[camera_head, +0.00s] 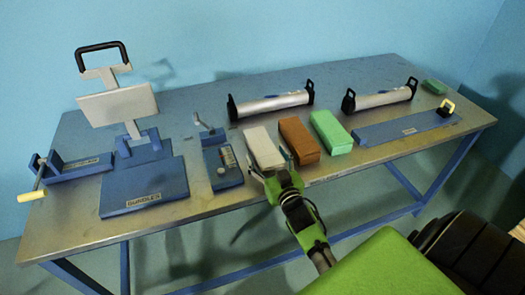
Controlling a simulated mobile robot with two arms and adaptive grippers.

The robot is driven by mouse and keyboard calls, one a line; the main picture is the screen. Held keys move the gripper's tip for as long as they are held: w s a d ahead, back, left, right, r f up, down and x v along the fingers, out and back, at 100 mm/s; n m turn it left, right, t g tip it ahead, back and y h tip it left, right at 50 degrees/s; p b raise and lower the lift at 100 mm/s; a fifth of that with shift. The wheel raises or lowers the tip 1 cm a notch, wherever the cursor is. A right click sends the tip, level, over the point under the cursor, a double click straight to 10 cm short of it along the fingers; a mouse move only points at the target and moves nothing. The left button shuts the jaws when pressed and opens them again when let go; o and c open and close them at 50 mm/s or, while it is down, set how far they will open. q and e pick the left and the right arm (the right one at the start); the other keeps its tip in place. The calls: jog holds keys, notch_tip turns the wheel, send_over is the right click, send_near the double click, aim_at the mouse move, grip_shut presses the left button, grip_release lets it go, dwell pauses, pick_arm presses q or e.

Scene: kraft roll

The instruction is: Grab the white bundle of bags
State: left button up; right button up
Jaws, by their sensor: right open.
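The white bundle of bags (263,147) lies on the metal table, at the left end of a row of three bundles. A brown bundle (299,141) and a green bundle (331,132) lie to its right. My right gripper (262,174) is open at the near end of the white bundle, close to it. I cannot tell whether it touches the bundle. The gripper hides part of the bundle's near end. My left gripper is not in view.
The metal table (215,203) also holds a blue press (144,185) at left, a small blue control box (223,167), two silver rolls with black ends (271,104) (383,97), and a long blue plate (403,127) at right. A small green block (434,87) lies at the far right corner.

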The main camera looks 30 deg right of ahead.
jog(key=shift+x, duration=0.85)
jog(key=shift+c, duration=0.3)
jog(key=c, duration=1.3)
jog(key=shift+r, duration=0.2)
